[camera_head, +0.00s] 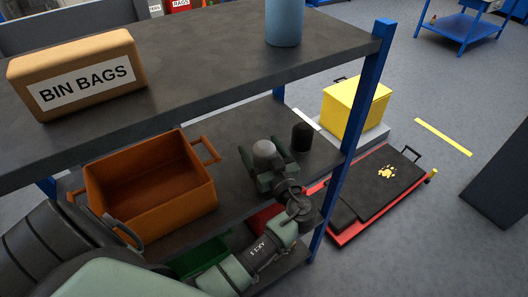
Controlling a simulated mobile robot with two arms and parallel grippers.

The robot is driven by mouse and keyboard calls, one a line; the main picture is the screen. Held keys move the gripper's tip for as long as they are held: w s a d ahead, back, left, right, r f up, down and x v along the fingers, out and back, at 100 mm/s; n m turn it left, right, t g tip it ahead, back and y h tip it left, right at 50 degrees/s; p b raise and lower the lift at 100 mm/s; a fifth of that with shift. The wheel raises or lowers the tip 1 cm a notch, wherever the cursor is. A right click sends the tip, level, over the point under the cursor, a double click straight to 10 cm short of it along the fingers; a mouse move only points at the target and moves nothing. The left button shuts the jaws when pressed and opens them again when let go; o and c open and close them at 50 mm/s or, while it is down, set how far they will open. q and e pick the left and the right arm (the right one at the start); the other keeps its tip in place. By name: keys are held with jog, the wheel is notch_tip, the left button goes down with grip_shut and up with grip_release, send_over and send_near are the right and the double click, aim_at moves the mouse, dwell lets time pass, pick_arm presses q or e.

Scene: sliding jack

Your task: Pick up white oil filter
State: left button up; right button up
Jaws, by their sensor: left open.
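The white oil filter (264,149), a pale grey-white cylinder with a rounded top, stands on the middle shelf, right of the orange bin. My left gripper (262,160) reaches over this shelf from the front. Its fingers are open, one on either side of the filter. I cannot tell whether they touch it. The filter's lower part is hidden by the gripper. My right gripper is not in view.
A black cylinder (302,137) stands just right of the filter. The orange bin (190,185) is to the left. The upper shelf (200,75) carries a bin bags box (78,74) and a blue cylinder (284,22). A blue post (360,100) rises at the right.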

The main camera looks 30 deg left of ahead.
pick_arm(q)
jog(key=shift+d, duration=0.1)
jog(key=shift+c, duration=0.9)
jog(key=c, duration=1)
grip_shut()
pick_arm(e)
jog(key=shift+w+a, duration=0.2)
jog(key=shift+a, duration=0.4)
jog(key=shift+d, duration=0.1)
